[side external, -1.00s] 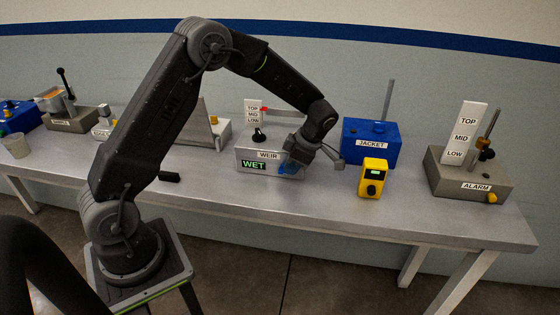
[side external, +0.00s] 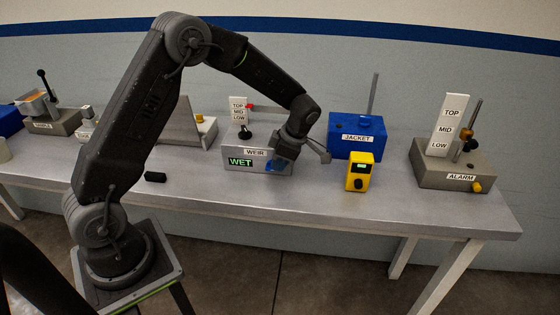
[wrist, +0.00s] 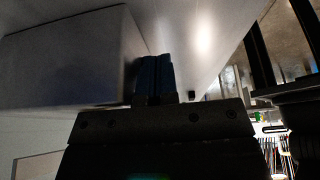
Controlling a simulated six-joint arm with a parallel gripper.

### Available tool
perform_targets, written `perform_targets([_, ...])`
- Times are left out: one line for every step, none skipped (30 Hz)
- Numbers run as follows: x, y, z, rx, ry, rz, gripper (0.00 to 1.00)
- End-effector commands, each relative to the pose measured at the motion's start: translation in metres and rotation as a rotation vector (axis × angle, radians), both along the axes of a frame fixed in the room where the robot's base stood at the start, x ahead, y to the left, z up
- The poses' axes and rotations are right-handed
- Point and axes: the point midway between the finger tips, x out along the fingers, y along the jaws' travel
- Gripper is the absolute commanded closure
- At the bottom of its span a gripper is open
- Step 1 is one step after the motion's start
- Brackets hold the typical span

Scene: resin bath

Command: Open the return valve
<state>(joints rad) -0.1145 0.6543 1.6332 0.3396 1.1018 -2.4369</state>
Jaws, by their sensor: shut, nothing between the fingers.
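The weir box (side external: 232,151) is a grey box on the bench, with a WEIR label, a green WET display (side external: 240,162) and a black knob (side external: 246,132) on top. No part in view carries a readable return valve label, so I cannot tell which one it is. My gripper (side external: 277,166) points down at the right front of the weir box, its blue fingertips close to the box's front face. Contact cannot be told. In the wrist view the fingers (wrist: 153,76) are together and empty, beside a grey box wall (wrist: 65,60).
A blue JACKET box (side external: 345,128) with an upright rod stands right of the weir box. A yellow meter (side external: 359,172) stands in front of it. The ALARM box (side external: 430,172) is at the far right. A small black piece (side external: 155,177) lies on the bench (side external: 330,201).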

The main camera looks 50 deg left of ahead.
Motion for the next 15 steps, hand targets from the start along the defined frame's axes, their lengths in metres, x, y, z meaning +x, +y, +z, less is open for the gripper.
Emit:
perform_targets([-0.014,0.012,-0.011,0.016,0.054,0.004,1.00])
perform_targets([-0.014,0.012,-0.009,0.016,0.054,0.004,1.00])
perform_targets([-0.014,0.011,-0.007,0.017,0.054,0.005,1.00])
perform_targets([-0.013,0.011,-0.005,0.017,0.053,0.005,1.00])
perform_targets([-0.013,0.010,-0.001,0.016,0.051,0.004,1.00])
perform_targets([-0.011,0.009,0.004,0.015,0.045,0.004,1.00])
perform_targets([-0.010,0.008,0.009,0.014,0.041,0.004,1.00])
perform_targets([-0.009,0.006,0.014,0.012,0.035,0.003,1.00])
perform_targets([-0.006,0.004,0.022,0.010,0.026,0.002,1.00])
perform_targets([-0.004,0.002,0.029,0.007,0.019,0.001,1.00])
perform_targets([-0.002,0.000,0.036,0.006,0.012,0.000,1.00])
perform_targets([0.002,-0.003,0.044,0.004,0.006,-0.001,1.00])
perform_targets([0.007,-0.008,0.049,0.004,0.007,-0.002,1.00])
perform_targets([0.011,-0.012,0.054,0.004,0.006,-0.002,1.00])
perform_targets([0.016,-0.017,0.060,0.003,0.006,-0.003,1.00])
